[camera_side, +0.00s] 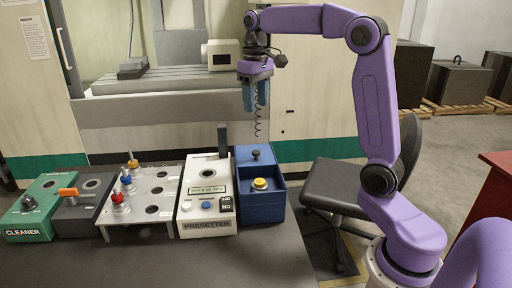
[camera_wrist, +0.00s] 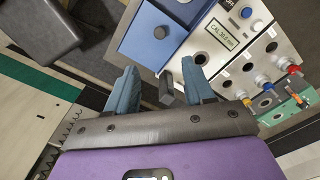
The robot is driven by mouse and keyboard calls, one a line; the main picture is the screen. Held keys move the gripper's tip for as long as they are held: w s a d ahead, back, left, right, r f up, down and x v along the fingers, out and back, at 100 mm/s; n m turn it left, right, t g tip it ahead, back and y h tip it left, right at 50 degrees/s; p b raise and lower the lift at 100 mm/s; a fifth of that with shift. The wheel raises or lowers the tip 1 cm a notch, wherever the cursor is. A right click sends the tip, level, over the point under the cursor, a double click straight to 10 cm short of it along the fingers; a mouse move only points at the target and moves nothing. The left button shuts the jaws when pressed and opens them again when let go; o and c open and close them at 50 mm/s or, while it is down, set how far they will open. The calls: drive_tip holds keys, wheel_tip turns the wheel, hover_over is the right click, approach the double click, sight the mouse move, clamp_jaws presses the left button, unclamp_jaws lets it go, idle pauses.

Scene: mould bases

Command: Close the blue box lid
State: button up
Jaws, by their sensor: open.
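The blue box (camera_side: 262,210) stands at the right end of the bench row. Its blue lid (camera_side: 243,158), with a dark round knob (camera_side: 256,154), covers the rear part. The front part is uncovered, and a yellow-topped piece (camera_side: 260,184) shows there. In the wrist view the lid (camera_wrist: 135,38) and knob (camera_wrist: 159,32) lie beyond my fingertips; the yellow piece is not visible there. My gripper (camera_side: 255,104) is open and empty, pointing down above the rear of the box, clear of the knob. It also shows in the wrist view (camera_wrist: 160,72).
The white presetter (camera_side: 207,190) stands directly left of the box, with a dark upright post (camera_side: 222,140) at its rear. A grey tool rack (camera_side: 140,198) and green cleaner (camera_side: 35,207) stand farther left. A dark chair (camera_side: 345,185) is right of the bench. The bench front is clear.

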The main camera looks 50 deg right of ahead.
sight(256, 151)
wheel_tip(256, 151, down, 15)
drive_tip(key=shift+r, duration=0.1)
idle(0.4)
clamp_jaws()
